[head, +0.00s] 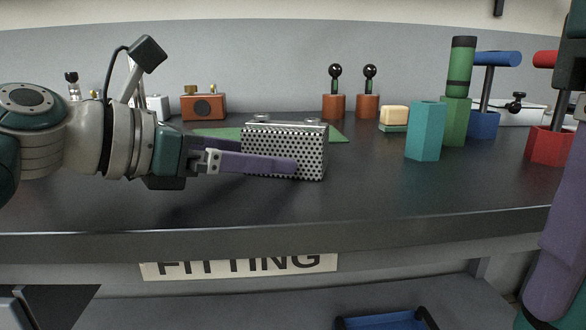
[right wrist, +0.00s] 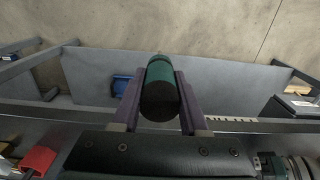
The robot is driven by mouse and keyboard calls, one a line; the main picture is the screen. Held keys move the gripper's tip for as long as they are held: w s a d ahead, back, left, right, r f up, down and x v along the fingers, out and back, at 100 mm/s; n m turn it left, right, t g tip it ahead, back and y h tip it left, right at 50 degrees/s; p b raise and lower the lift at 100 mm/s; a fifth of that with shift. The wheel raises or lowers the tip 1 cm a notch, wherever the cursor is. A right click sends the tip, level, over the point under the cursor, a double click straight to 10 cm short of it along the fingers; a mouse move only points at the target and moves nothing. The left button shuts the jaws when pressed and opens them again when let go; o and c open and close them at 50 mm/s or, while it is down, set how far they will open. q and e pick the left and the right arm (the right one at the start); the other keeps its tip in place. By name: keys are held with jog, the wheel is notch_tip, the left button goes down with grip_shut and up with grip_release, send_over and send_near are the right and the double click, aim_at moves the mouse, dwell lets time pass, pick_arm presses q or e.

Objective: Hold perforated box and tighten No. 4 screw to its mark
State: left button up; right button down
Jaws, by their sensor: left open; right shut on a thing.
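The silver perforated box (head: 312,160) sits on the dark bench in the head view, with round metal screw heads on top; their numbers cannot be read. My left gripper (head: 270,156) is open at the box, with one purple finger across its near face and the other running behind it. My right gripper (right wrist: 160,82) is shut on a teal cylinder with a dark end (right wrist: 160,98), seemingly a driver handle, in the right wrist view. In the head view the right gripper (head: 560,245) is at the right edge, in front of the bench, partly cut off.
A teal block (head: 424,133), a green holder with a green driver (head: 461,65), a blue T-handle tool (head: 497,58) and a red holder (head: 547,148) stand right of the box. A green mat (head: 218,132) lies under or behind the box. The bench front is clear.

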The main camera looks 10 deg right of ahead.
pick_arm(q)
grip_shut()
dwell(0.8)
jog(key=c, duration=1.5)
grip_release()
jog(key=shift+c, duration=0.2)
jog(key=o, duration=1.5)
jog(key=shift+o, duration=0.2)
